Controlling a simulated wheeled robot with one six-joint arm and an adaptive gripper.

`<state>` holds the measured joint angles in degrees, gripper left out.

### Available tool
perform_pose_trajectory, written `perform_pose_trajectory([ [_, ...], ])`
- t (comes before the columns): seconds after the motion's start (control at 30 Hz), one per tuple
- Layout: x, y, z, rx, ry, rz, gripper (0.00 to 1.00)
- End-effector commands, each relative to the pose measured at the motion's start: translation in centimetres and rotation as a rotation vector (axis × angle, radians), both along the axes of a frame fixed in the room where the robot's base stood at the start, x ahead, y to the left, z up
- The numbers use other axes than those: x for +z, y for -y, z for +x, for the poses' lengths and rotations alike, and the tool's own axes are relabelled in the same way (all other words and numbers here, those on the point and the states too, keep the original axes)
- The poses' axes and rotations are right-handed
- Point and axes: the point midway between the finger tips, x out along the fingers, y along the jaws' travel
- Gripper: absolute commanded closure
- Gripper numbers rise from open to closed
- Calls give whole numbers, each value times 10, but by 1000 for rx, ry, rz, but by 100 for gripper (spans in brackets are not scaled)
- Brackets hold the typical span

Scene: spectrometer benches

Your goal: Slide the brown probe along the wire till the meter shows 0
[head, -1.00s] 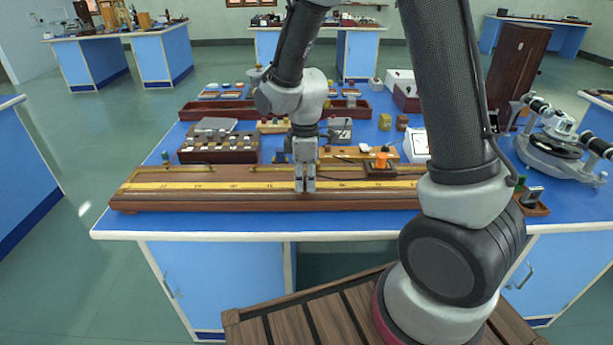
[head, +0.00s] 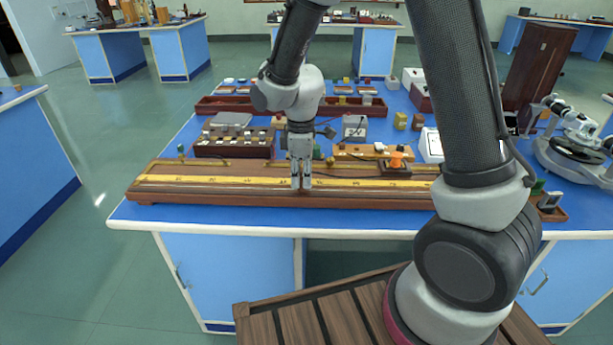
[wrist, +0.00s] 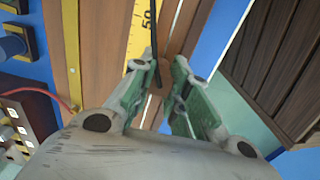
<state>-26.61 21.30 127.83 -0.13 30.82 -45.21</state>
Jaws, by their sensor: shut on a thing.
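My gripper (head: 301,186) is over the front part of a long wooden board (head: 215,197) with a yellow scale (head: 215,181). In the wrist view its green-padded fingers (wrist: 164,88) are closed on the small brown probe (wrist: 158,88), mostly hidden between them. They are by the scale (wrist: 141,35), near its 50 mark. A thin dark lead or rod (wrist: 154,40) runs up from the fingertips. The wire itself is too fine to make out. A white box (head: 431,146), possibly the meter, stands behind the board, partly hidden by my arm; its reading is not legible.
A dark box with pale knobs (head: 233,147) stands behind the board. A block with an orange knob (head: 396,163) stands at its right. A black-and-white optical instrument (head: 575,150) is at the far right. The blue bench top (head: 130,212) is clear at the front left.

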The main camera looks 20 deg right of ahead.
Motion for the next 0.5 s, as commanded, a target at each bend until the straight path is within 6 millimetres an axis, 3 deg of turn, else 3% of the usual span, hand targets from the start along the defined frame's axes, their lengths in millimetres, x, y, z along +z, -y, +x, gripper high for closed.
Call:
perform_pose_trajectory([
  [0.5,0,-22,7,0,1,1,100],
])
